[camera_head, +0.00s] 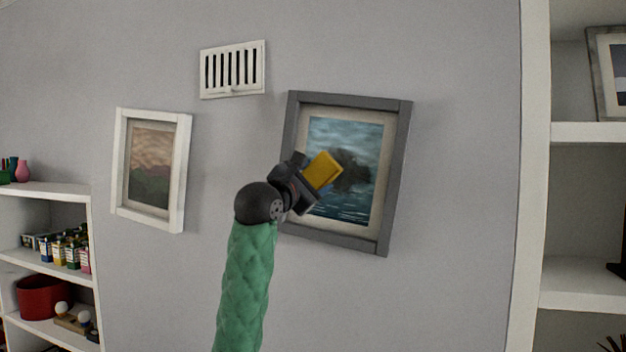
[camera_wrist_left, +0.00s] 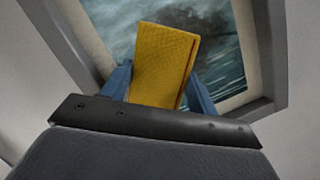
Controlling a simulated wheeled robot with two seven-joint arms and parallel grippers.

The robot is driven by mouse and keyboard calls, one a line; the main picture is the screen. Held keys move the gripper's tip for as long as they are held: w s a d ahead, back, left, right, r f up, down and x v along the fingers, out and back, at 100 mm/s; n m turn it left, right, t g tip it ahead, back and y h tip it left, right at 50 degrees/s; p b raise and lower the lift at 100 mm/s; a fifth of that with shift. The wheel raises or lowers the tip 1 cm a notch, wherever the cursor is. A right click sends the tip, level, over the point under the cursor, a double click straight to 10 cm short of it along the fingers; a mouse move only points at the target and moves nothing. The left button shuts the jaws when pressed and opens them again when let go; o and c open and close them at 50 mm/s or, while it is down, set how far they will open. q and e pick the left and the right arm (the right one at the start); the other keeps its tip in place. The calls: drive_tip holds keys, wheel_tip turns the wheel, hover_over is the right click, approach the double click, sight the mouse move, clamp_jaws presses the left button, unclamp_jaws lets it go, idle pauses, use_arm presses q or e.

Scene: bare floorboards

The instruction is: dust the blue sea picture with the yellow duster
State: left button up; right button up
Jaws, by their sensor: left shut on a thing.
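The blue sea picture (camera_head: 345,215) hangs on the grey wall in a dark grey frame, tilted a little. It shows a dark rocky shape over blue water. My left gripper (camera_head: 309,184) is in front of its left-middle part, shut on the yellow duster (camera_head: 324,170). In the left wrist view the yellow duster (camera_wrist_left: 165,65) stands up between the two blue fingers, with the sea picture (camera_wrist_left: 225,50) behind it. I cannot tell whether the duster touches the picture. The gripper hides the picture's lower left part and some of the frame. My right gripper is not in view.
A white-framed landscape picture (camera_head: 150,170) hangs to the left, below a white wall vent (camera_head: 232,69). A white shelf (camera_head: 50,190) with bottles and a red pot (camera_head: 42,297) stands at far left. A tall white shelf unit (camera_head: 535,180) stands at right. The wall between is clear.

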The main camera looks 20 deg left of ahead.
use_arm(q)
drive_tip(key=shift+w, duration=0.15)
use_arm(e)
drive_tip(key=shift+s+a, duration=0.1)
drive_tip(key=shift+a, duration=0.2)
use_arm(q)
drive_tip(key=shift+w, duration=0.2)
drive_tip(key=shift+w, duration=0.15)
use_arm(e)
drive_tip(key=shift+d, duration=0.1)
use_arm(q)
drive_tip(key=shift+w, duration=0.3)
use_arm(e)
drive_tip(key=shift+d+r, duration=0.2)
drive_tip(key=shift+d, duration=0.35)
use_arm(q)
drive_tip(key=shift+w, duration=0.1)
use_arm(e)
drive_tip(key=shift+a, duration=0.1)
